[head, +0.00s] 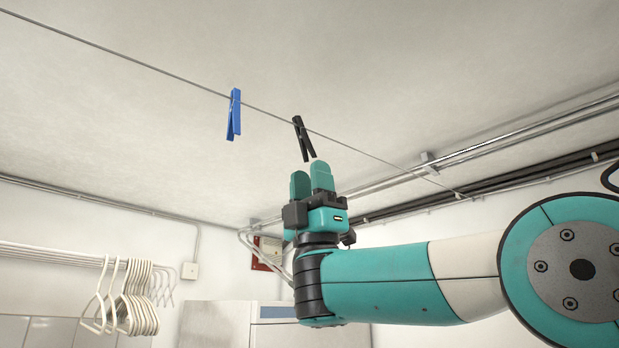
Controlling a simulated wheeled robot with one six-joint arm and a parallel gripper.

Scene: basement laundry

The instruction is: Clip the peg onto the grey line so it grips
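A black peg (304,138) sits on the grey line (192,83). Its upper end is at the line and its two legs hang below, slightly spread and tilted. A blue peg (234,115) hangs from the line to its left, nearly upright. My gripper (311,181) is just below the black peg, with its teal fingers pointing up. The fingers look apart and nothing shows between them. The fingertips appear clear of the black peg's legs, but the distance in depth is hard to judge.
White hangers (132,300) hang on a rail (50,255) at lower left. Metal and dark pipes (510,165) run along the wall at right, behind my arm. A red-edged box (267,253) is on the wall behind my gripper. The space around the pegs is free.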

